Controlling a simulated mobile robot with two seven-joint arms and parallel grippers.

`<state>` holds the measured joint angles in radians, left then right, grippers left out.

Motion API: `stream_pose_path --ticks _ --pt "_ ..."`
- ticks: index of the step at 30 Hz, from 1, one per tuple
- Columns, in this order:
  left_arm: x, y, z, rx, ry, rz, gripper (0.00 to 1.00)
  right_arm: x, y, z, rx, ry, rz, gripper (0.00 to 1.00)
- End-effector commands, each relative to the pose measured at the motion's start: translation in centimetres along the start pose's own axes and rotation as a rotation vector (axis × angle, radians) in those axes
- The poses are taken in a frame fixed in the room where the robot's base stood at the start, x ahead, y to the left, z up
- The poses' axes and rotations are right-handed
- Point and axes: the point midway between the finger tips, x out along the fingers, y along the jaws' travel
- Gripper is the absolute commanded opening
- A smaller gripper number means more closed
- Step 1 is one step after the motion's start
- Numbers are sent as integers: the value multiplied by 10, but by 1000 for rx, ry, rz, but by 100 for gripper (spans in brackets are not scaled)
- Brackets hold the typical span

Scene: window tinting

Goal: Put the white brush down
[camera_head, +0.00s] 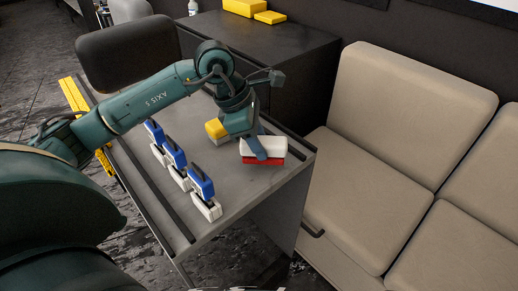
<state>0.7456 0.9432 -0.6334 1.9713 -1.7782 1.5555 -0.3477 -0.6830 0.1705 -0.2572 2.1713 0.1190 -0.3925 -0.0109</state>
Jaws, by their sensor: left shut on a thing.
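My left gripper (256,148) is shut on the white brush (276,145) near the far right corner of the grey table (235,185). The gripper's fingers cover part of the brush. A red strip (270,161) shows along the lower edge of the white brush; I cannot tell whether it is part of the brush or a separate thing under it. The gap to the tabletop is too small to judge. My right gripper is not in view.
A yellow block (216,129) is just left of the gripper. Three blue-and-white pieces (203,192) stand in a row along the table's left part. A beige sofa (385,170) is to the right, and a dark cabinet (290,55) is behind. The table's front middle is clear.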

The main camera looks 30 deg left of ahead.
Motion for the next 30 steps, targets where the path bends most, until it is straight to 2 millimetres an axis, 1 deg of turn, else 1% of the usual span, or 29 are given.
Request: stream_pose_path --ticks 1,3,5,12,15,16,23,30 --pt "8 -1 -4 -2 3 -4 11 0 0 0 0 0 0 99" --pt "18 -1 -8 -3 3 -5 11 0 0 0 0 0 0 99" --pt "24 0 -10 -2 2 -3 11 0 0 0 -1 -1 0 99" --pt "25 0 -10 0 1 -1 11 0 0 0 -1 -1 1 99" --pt "28 0 -12 0 1 -1 11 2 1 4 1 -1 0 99" --pt "27 0 -11 0 1 -1 38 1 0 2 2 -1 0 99" --pt "26 0 -11 0 1 -1 57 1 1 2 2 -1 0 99" --pt "26 0 -11 0 1 -1 58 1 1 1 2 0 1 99"
